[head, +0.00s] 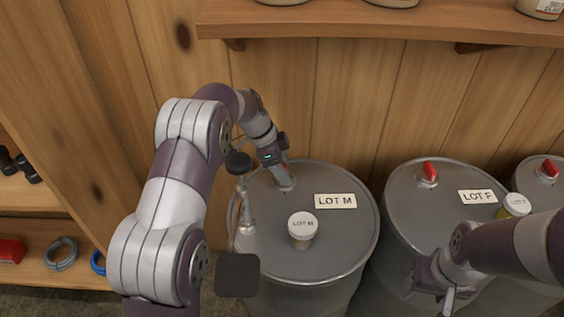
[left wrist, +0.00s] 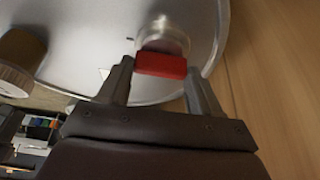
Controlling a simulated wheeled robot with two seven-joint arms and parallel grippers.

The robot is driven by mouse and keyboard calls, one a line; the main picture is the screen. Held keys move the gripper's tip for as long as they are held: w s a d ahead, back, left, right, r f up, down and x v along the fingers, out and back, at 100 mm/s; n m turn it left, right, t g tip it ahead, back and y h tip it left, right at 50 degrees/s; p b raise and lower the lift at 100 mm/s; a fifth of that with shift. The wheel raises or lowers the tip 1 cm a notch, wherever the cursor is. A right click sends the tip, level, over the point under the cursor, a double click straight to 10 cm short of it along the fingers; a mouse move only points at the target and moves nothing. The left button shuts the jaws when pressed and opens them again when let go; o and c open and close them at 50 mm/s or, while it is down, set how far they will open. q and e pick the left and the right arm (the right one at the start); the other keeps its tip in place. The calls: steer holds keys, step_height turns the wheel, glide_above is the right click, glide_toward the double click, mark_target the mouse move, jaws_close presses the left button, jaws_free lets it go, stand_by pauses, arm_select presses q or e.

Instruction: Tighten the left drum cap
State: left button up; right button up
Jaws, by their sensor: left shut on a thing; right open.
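The left drum (head: 335,240) is a grey metal drum labelled LOT M. Its cap sits at the back of the lid. My left gripper (head: 283,178) reaches down onto this cap and hides most of it in the head view. In the left wrist view the cap's red bar handle (left wrist: 161,65) lies between the two fingers of my left gripper (left wrist: 158,82), which is shut on it. The round metal base of the cap (left wrist: 163,38) shows beyond the bar. My right gripper (head: 436,293) is open and empty, low in front of the LOT F drum.
The LOT F drum (head: 410,205) with a red-handled cap (head: 429,174) stands to the right, with another drum beyond. A wooden shelf (head: 380,24) overhangs the back wall.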

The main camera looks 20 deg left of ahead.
arm_select(q)
steer(key=shift+m, duration=0.3)
steer(key=o, duration=1.1)
steer(key=shift+c, duration=0.2)
steer(key=w+p+v, duration=0.1)
steer(key=p+v, duration=0.5)
steer(key=v, duration=0.1)
steer(key=shift+s+r, duration=0.25)
steer(key=shift+s, duration=0.25)
steer(key=shift+a, duration=0.1)
